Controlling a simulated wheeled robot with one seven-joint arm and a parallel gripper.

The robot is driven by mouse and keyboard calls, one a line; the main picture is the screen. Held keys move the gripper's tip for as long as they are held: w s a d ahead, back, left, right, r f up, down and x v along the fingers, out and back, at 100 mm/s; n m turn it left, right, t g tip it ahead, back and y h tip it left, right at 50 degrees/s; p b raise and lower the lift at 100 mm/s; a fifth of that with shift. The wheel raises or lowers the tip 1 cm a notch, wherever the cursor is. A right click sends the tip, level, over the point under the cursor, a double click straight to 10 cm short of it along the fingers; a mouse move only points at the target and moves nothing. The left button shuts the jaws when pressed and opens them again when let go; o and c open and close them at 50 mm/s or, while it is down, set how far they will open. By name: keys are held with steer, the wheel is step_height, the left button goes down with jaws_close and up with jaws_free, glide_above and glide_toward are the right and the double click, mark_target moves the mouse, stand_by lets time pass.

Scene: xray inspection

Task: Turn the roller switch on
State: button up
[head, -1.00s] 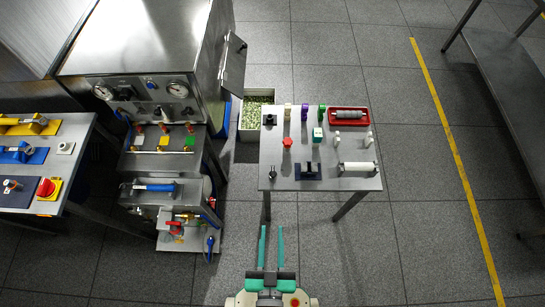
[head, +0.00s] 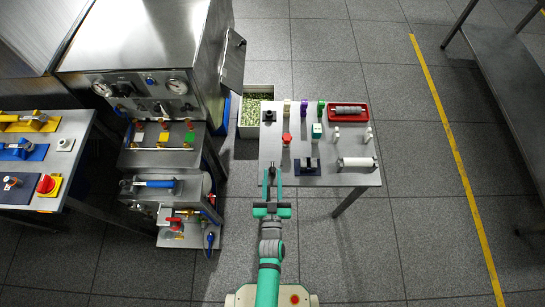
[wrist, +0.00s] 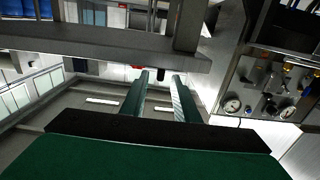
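The frames do not clearly show which device is the roller switch. A pale cylinder between grey end supports (head: 357,164) lies at the front right of the small table (head: 330,180). A black switch-like device on a dark blue base (head: 306,166) is left of it. My gripper (head: 272,172) is at the table's front left edge, pointing away from my base. Its two green fingers are apart, with a small dark control between or just beyond the tips. The wrist view, apparently upside down, also shows my gripper (wrist: 160,76) open with nothing visibly held.
A red knob (head: 287,138), a teal block (head: 317,130) and a red tray (head: 362,107) are farther back on the table. A gauge panel (head: 140,88) and a valve bench stand left. Open floor lies right.

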mark_target(272, 158)
steer(key=w, duration=0.8)
jaws_close()
